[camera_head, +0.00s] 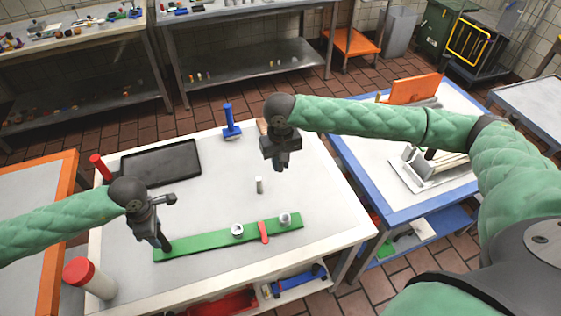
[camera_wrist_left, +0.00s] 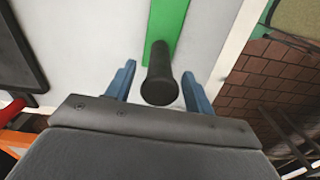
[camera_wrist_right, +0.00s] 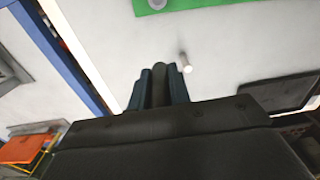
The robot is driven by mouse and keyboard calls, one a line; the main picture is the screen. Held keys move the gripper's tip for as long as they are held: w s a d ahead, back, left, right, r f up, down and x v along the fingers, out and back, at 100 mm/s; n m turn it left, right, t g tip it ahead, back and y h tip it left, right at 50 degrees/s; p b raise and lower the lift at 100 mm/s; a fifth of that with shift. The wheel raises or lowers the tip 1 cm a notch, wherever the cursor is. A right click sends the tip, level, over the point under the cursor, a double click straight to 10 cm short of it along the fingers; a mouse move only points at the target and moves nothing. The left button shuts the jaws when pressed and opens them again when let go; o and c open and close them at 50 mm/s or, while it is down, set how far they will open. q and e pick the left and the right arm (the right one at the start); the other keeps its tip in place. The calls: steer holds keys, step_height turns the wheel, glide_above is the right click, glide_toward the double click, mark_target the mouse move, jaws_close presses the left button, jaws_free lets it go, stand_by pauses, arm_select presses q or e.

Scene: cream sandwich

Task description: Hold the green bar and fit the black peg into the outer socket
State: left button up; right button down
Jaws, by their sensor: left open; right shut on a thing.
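The green bar (camera_head: 200,241) lies flat on the white table. It carries two pale ring-shaped sockets, an inner one (camera_head: 237,231) and an outer one (camera_head: 285,219) near its right end. A dark round handle (camera_wrist_left: 160,86) stands at the bar's left end. My left gripper (camera_wrist_left: 158,75) is open, with its blue fingers on either side of the handle, apart from it. My right gripper (camera_head: 282,162) is shut on the black peg (camera_wrist_right: 159,86), above the table and beyond the bar. The peg is hard to make out in the head view.
A small pale cylinder (camera_head: 259,185) stands behind the bar. A red piece (camera_head: 263,232) lies across the bar between the sockets. A black tray (camera_head: 162,164), a blue-handled tool (camera_head: 230,125) and a red-capped white jar (camera_head: 92,279) are also on the table.

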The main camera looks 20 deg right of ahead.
arm_select(q)
steer(key=shift+f+b, duration=0.35)
steer(key=shift+f, duration=1.45)
jaws_close()
jaws_free()
jaws_close()
stand_by(0.8)
